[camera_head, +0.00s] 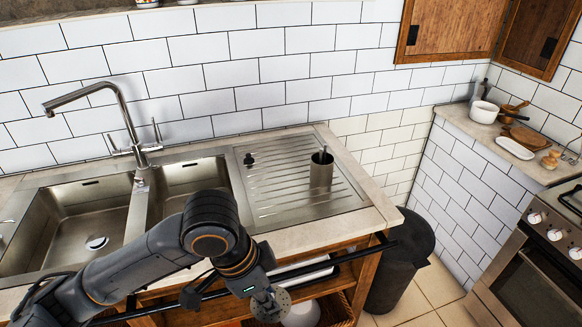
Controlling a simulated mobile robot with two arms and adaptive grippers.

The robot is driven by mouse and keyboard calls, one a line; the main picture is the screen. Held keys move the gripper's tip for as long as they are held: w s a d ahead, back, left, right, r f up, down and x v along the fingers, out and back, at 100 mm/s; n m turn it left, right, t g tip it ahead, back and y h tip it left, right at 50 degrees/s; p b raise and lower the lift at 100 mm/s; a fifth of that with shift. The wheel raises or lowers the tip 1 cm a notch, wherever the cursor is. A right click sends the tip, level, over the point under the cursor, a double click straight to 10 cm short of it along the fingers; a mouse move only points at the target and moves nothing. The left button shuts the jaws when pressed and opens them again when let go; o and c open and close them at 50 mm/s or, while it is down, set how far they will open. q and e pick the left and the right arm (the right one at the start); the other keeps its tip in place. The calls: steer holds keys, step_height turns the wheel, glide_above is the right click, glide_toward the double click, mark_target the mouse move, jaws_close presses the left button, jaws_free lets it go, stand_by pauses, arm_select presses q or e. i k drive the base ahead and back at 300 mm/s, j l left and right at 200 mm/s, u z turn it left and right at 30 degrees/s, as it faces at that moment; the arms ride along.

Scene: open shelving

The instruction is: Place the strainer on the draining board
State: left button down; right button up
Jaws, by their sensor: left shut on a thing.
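The draining board (290,203) is the ribbed steel surface to the right of the sink bowls. My left gripper (262,294) is low in front of the counter, below the board's front edge. It is shut on a round grey metal piece with small holes (271,305), which looks like the strainer. The fingers are mostly hidden by the wrist, so the exact grip does not show. My right gripper is not in view.
A steel cylinder (321,172) with a utensil in it and a small dark object (249,160) stand on the board. Its front is clear. A tall tap (125,125) rises behind the sink bowls (75,225). A dark bin (400,262) stands right of the counter.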

mark_target(279, 199)
steer(key=i, duration=1)
